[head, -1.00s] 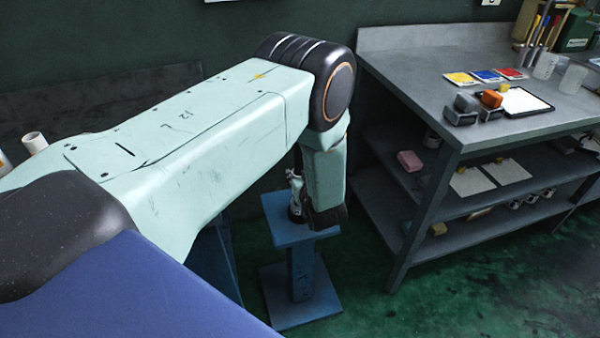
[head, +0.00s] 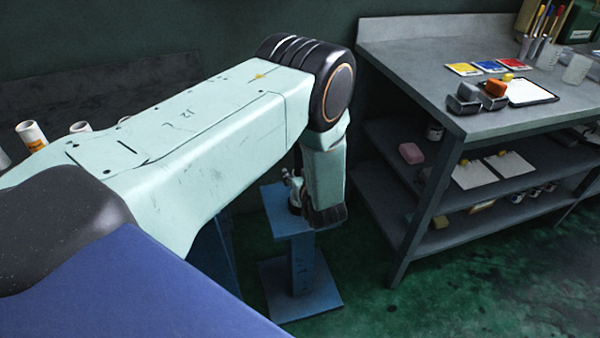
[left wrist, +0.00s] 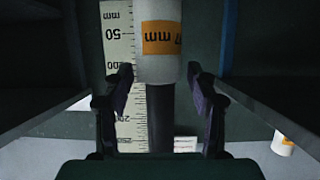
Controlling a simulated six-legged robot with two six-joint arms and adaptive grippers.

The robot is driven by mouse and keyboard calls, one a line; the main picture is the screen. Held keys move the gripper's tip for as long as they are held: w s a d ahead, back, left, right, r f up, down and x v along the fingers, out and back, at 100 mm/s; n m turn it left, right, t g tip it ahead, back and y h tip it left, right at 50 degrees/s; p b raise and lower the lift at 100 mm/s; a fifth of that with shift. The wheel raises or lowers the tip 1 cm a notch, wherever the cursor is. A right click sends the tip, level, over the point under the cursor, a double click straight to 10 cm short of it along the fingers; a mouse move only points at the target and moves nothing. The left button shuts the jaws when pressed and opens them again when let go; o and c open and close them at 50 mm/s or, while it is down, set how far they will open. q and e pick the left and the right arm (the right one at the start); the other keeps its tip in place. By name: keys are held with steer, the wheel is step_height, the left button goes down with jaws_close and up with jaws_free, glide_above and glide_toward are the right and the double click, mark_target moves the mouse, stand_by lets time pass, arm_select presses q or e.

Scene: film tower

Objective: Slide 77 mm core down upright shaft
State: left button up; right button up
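In the left wrist view, which is upside down, a white core (left wrist: 159,66) with an orange label marked "mm" stands around a dark upright shaft (left wrist: 160,120). The shaft comes out of the core's end that lies lower in the picture. My left gripper (left wrist: 161,84) has one finger on each side of that end, with thin dark gaps showing beside the core. The core's other end is cut off by the frame. In the head view my left arm covers the fingers and the shaft. My right gripper is in neither view.
A white scale (left wrist: 118,50) stands beside the shaft. Another labelled core (left wrist: 283,145) is off to the side. In the head view, white tubes (head: 32,135) show behind my arm. A blue pedestal (head: 302,285) and a grey shelved bench (head: 400,60) are to the right.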

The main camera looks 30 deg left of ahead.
arm_select(q)
steer(key=shift+o, duration=0.3)
steer(key=v, duration=1.2)
stand_by(0.7)
steer(key=s+d+f+m+g+h, duration=0.35)
steer(key=s+f+m+h, duration=0.55)
steer(key=s, duration=0.5)
steer(key=s+f+g, duration=0.1)
steer(key=s+g, duration=0.1)
steer(key=s, duration=0.7)
steer(key=s+d+f+g+h, duration=0.1)
steer(key=s+g, duration=0.2)
steer(key=s, duration=0.6)
steer(key=shift+s+d+f+g, duration=0.2)
steer(key=shift+s+f+g, duration=0.1)
steer(key=shift+f+g, duration=0.05)
steer(key=shift+c, duration=0.5)
